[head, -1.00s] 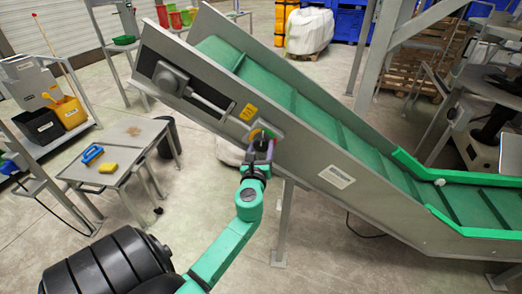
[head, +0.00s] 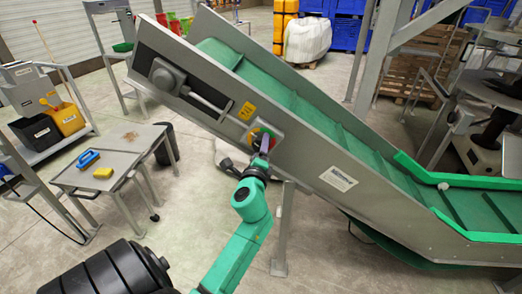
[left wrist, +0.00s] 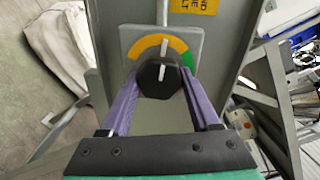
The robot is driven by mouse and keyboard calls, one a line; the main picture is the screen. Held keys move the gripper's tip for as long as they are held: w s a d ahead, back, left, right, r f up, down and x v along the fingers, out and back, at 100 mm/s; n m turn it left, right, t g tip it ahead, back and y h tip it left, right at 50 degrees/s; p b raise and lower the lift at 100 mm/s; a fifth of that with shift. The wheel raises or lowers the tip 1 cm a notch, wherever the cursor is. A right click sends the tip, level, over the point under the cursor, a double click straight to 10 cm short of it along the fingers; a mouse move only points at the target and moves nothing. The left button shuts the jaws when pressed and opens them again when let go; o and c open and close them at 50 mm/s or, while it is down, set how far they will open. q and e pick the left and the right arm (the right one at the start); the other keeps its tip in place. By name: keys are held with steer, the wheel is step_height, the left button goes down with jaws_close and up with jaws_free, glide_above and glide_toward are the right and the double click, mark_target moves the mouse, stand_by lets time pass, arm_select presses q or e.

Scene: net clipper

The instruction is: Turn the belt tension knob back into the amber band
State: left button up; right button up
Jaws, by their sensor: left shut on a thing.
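The belt tension knob (left wrist: 158,78) is black with a white mark, on a grey dial plate (left wrist: 198,42) fixed to the conveyor's side. An amber band (left wrist: 148,46) arcs over the knob and a green band (left wrist: 188,59) lies to its right in the left wrist view. A white pointer line crosses the amber band above the knob. My left gripper (left wrist: 158,84) has its purple fingers on both sides of the knob, shut on it. In the head view my left gripper (head: 263,149) partly hides the dial. My right gripper is not in view.
The inclined green-belt conveyor (head: 335,150) fills the middle and right. Its support leg (head: 283,230) stands right of my arm. A small grey table (head: 112,160) with a blue-handled tool and a yellow block is at left. The floor between is mostly clear.

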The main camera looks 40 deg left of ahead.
arm_select(q)
steer(key=shift+n+b, duration=0.4)
steer(key=shift+n, duration=1.2)
steer(key=o, duration=1.4)
steer(key=shift+c, duration=0.2)
